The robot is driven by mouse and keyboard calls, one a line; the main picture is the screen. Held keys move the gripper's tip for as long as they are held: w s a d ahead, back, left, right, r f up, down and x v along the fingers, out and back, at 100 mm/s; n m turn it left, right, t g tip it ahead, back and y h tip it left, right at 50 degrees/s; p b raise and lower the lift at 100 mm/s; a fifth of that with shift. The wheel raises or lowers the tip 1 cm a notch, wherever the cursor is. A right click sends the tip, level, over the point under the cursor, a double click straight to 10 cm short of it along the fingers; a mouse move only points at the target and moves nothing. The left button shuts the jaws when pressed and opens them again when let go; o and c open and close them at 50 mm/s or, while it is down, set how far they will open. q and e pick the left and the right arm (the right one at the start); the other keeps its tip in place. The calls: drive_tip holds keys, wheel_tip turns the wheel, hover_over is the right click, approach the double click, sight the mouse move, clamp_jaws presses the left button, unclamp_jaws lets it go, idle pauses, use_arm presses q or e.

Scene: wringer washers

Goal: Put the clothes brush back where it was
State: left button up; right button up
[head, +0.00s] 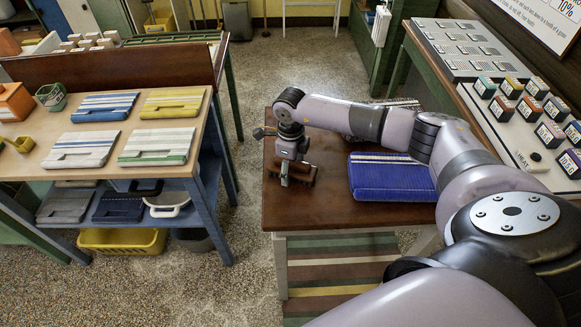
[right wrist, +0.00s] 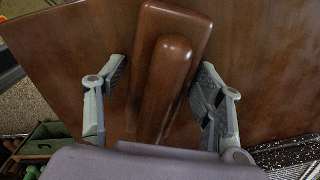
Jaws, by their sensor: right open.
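The clothes brush (right wrist: 180,20) is dark brown wood, with a long raised handle on a flat back. It is at the left side of the dark wooden table (head: 330,212) and shows as a small brown block (head: 305,174) in the head view, partly hidden by the gripper. My right gripper (head: 287,172) points down over it. In the right wrist view the right gripper (right wrist: 162,82) is open, one finger on each side of the brush's handle, with gaps showing. The brush's bristles are hidden. My left gripper is not in view.
A folded blue cloth with pale stripes (head: 385,178) lies right of the brush under my right arm. A workbench (head: 105,170) with folded striped cloths stands at left, across a floor gap. A panel of coloured blocks (head: 525,110) is at right.

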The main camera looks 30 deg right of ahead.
drive_tip(key=shift+r, duration=0.1)
drive_tip(key=shift+r, duration=0.2)
wheel_tip(320, 180, up, 12)
drive_tip(key=shift+f+b, duration=0.1)
drive_tip(key=shift+b, duration=1)
